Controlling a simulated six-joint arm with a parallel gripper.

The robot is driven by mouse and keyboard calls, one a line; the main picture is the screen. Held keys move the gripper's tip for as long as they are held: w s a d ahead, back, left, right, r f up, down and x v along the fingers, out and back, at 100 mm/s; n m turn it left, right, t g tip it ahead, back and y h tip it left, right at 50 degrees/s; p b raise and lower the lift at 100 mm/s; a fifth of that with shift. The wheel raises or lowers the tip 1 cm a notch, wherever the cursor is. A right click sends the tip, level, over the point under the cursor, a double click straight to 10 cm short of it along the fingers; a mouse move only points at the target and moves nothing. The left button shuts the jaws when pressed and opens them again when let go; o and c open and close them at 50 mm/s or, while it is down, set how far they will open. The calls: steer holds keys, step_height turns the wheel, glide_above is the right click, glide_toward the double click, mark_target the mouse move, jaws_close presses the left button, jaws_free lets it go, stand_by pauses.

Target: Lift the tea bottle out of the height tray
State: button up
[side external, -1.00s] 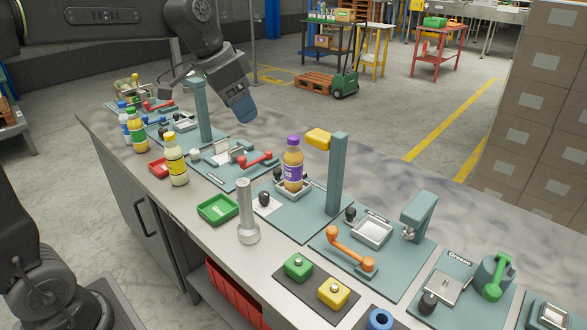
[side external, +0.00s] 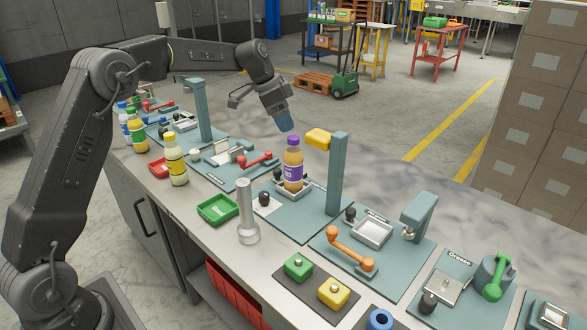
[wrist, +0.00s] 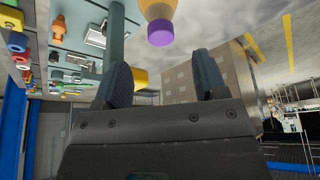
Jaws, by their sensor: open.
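The tea bottle (side external: 293,165), amber with a purple cap and purple label, stands upright in the small height tray (side external: 279,187) on a teal plate. Its purple cap and upper part also show in the wrist view (wrist: 160,32), at the top of the picture. My gripper (side external: 287,126) is above and just behind the bottle, tilted downward, and does not touch it. In the wrist view its two blue-grey fingers (wrist: 162,82) are spread apart with nothing between them.
A teal post (side external: 338,175) with a yellow block (side external: 318,138) stands close to the bottle's right. A yellow-labelled bottle (side external: 176,163) stands to the left.

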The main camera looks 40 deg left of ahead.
mark_target(292, 137)
steer(key=x, duration=0.7)
steer(key=shift+a+f, duration=0.1)
steer(key=shift+f, duration=0.05)
jaws_close()
stand_by(0.5)
